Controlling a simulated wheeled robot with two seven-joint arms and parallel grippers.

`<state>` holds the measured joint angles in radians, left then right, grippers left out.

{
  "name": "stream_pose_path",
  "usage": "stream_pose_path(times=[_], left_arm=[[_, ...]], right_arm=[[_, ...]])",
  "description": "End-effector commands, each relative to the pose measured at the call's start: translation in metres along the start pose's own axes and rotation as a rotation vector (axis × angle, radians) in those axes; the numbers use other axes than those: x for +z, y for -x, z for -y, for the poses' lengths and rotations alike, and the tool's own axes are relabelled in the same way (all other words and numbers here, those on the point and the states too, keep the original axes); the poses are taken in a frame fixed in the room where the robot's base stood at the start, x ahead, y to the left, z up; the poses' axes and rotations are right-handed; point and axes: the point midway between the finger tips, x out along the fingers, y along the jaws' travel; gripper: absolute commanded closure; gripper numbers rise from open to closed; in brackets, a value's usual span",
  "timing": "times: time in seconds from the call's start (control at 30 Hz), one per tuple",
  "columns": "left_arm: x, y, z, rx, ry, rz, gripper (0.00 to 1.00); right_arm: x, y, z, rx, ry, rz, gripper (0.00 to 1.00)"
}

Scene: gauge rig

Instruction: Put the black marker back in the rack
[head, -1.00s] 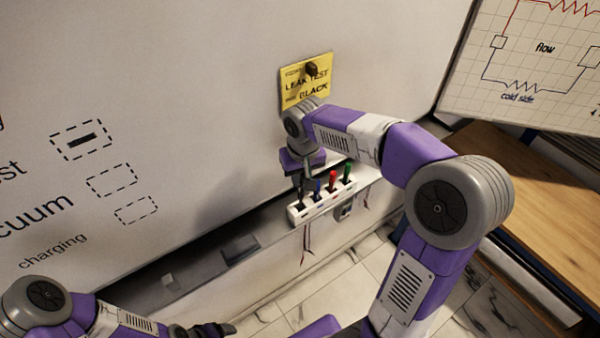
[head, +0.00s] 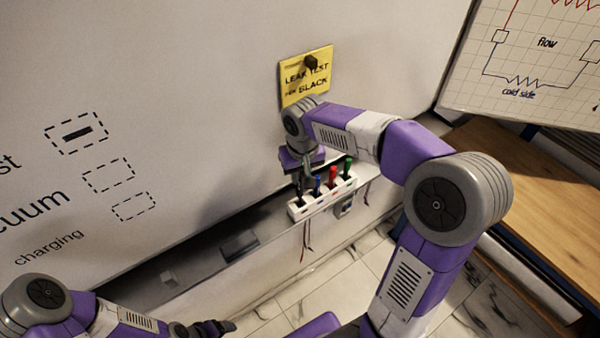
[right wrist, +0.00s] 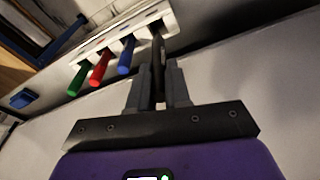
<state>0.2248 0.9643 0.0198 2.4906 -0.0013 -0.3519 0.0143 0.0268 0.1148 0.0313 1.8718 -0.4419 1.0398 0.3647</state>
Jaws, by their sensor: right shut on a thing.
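The white rack (head: 323,203) sits on the ledge below the whiteboard and holds a blue marker (head: 318,184), a red marker (head: 333,175) and a green marker (head: 347,166) upright. My right gripper (right wrist: 159,88) is shut on the black marker (right wrist: 158,55), which shows dark between the fingers. In the head view, this gripper (head: 299,180) is over the rack's left end. The marker's far end meets the rack at the end slot beside the blue marker; how deep it sits I cannot tell. My left gripper (head: 213,328) is low in the head view, away from the rack, its fingers unclear.
A yellow note (head: 306,80) reading "LEAK TEST" and "BLACK" hangs on the whiteboard (head: 200,80) behind my right wrist. A dark block (head: 240,246) lies on the ledge left of the rack. A wooden table (head: 520,190) stands at the right.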

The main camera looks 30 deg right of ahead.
Motion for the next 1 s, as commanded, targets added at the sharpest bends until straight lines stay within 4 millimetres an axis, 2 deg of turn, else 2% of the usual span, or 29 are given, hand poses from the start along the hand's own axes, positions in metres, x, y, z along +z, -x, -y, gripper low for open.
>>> stream_pose_path(times=[1.0], left_arm=[[-0.001,-0.024,0.009,0.000,0.000,0.000,0.22]], right_arm=[[0.005,-0.031,0.000,0.000,0.000,0.001,1.00]])
